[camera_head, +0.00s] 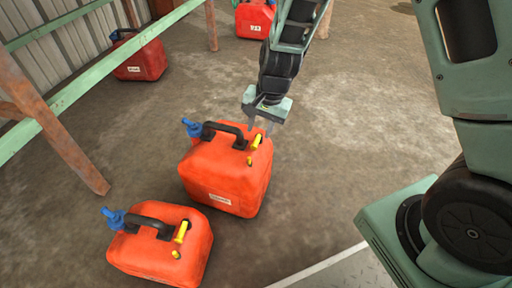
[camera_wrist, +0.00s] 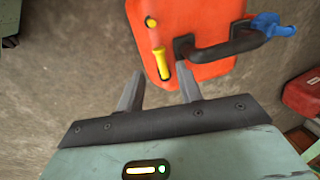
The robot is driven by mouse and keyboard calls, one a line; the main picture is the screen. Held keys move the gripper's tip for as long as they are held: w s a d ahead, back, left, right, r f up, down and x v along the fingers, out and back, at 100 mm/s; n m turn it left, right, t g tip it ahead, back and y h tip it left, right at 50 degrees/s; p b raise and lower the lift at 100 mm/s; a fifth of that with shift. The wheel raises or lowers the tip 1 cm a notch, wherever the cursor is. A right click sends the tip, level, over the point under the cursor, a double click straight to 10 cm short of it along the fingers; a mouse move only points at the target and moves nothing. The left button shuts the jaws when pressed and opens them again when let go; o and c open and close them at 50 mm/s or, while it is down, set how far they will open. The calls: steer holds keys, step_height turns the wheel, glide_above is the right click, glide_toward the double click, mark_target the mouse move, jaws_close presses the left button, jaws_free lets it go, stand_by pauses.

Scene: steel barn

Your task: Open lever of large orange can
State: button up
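The large orange can (camera_head: 225,175) stands upright on the ground in the middle of the head view, with a black handle, a blue spout and a yellow lever (camera_head: 256,142). In the wrist view the can (camera_wrist: 205,62) is at the top, with its yellow lever (camera_wrist: 161,62) just beyond my fingertips. My gripper (camera_head: 260,126) is over the can's far right top edge, close to the lever. I cannot tell whether a finger touches the can.
A smaller orange can (camera_head: 165,250) stands at the front left. Other red cans stand by the wall (camera_head: 140,60) and at the back (camera_head: 255,18). A green rail (camera_head: 90,70) on rusty posts runs along the left. Bare ground right of the large can is free.

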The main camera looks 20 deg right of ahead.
mark_target(255, 144)
steer(key=f+b, duration=0.1)
steer(key=f, duration=0.3)
steer(key=f+b, duration=0.1)
steer(key=shift+w+a+f+b, duration=0.35)
steer(key=shift+a+f, duration=0.05)
jaws_close()
